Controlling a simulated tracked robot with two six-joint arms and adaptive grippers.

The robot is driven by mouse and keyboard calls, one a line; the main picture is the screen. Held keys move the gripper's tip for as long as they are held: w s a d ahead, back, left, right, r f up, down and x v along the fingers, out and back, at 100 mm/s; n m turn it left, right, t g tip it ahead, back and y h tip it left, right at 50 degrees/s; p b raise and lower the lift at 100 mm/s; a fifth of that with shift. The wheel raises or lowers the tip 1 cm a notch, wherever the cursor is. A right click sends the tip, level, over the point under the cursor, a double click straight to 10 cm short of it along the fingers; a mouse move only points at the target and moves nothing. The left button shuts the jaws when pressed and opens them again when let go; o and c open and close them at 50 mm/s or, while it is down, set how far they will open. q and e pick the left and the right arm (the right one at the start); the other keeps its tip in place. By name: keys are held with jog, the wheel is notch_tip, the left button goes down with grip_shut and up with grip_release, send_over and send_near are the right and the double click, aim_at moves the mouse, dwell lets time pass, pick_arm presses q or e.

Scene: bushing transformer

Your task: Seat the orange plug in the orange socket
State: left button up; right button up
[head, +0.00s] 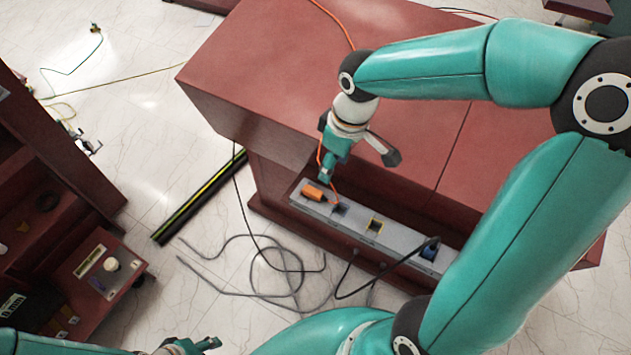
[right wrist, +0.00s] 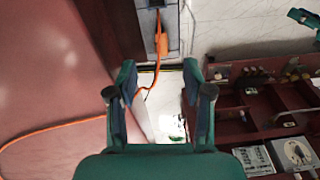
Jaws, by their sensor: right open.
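The orange plug (head: 312,191) is at the left end of a grey socket strip (head: 404,242) along the cabinet's lower edge. It also shows in the right wrist view (right wrist: 162,42), near a dark opening (right wrist: 157,4), with its orange cable trailing from it. I cannot tell which socket is the orange one, or whether the plug is seated. My right gripper (head: 358,166) is open and empty above the strip's left part; in its wrist view (right wrist: 158,78) the plug appears beyond the gap between the fingers. My left gripper (head: 208,344) shows only partly at the bottom edge.
A red-brown cabinet (head: 270,60) stands behind the strip. Dark cables (head: 285,270) lie looped on the pale floor. A shelf unit (head: 60,200) stands at the left.

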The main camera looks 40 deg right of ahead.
notch_tip(320, 180, up, 4)
jog(key=w+g+p, duration=0.1)
jog(key=p, duration=0.1)
send_over(318, 193)
jog(key=shift+n+h, duration=0.4)
jog(key=f, duration=1)
jog(key=shift+s+a+f+b, duration=0.15)
jog(key=shift+s+b, duration=0.2)
jog(key=shift+w+f, duration=0.2)
jog(key=shift+f, duration=1.4)
jog(key=shift+w+f, duration=0.15)
jog(key=shift+f, duration=1.45)
jog(key=shift+c, duration=0.3)
grip_shut()
